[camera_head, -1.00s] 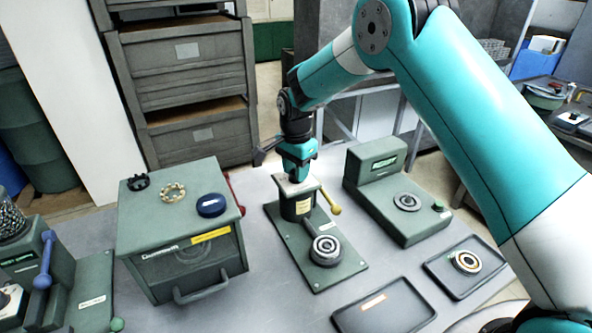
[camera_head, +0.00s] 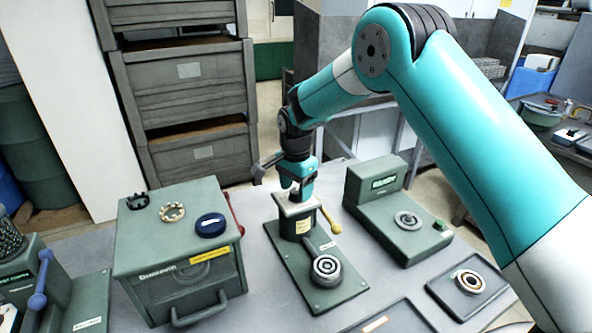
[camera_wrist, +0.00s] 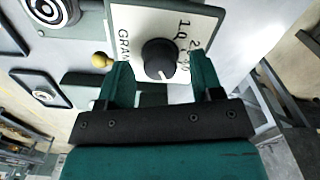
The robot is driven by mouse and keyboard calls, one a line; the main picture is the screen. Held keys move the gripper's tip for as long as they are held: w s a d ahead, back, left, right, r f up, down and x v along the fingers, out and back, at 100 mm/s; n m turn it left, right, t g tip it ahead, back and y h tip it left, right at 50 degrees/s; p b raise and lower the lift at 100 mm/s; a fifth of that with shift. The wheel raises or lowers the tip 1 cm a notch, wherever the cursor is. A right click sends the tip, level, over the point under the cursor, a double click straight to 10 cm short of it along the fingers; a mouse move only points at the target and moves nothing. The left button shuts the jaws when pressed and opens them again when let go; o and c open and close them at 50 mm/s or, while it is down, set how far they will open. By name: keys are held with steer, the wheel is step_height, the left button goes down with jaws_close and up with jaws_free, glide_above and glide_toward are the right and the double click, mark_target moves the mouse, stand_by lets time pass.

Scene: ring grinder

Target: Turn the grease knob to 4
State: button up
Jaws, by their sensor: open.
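The grease knob (camera_wrist: 160,58) is a round black dial with a pale pointer line, on a white plate (camera_wrist: 205,20) with printed digits and lettering in the wrist view. Some of the markings are too small or covered to read. My gripper (camera_wrist: 160,75) is open, its two green fingers on either side of the knob; I cannot tell whether they touch it. In the head view my gripper (camera_head: 300,192) points down over the top of the green grease unit (camera_head: 296,222). The knob is mostly hidden there by the fingers.
The unit has a yellow-tipped lever (camera_head: 335,228) at its right and a ringed bearing (camera_head: 326,268) in front. A green cabinet (camera_head: 180,260) stands left, and a green device with a display (camera_head: 385,185) right. A tray with a bearing (camera_head: 470,283) lies front right.

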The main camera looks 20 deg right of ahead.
mark_target(297, 192)
step_height(297, 192, up, 17)
steer(key=b, duration=0.3)
steer(key=shift+r, duration=0.1)
steer(key=s+a+f+n+y, duration=0.1)
steer(key=s+n, duration=0.8)
steer(key=s, duration=0.9)
steer(key=s+a+f+n+y, duration=0.1)
steer(key=s+n+y, duration=0.2)
steer(key=s+n, duration=0.7)
steer(key=s, duration=0.8)
steer(key=shift+a+n, duration=0.3)
steer(key=shift+a, duration=0.05)
steer(key=shift+s, duration=0.1)
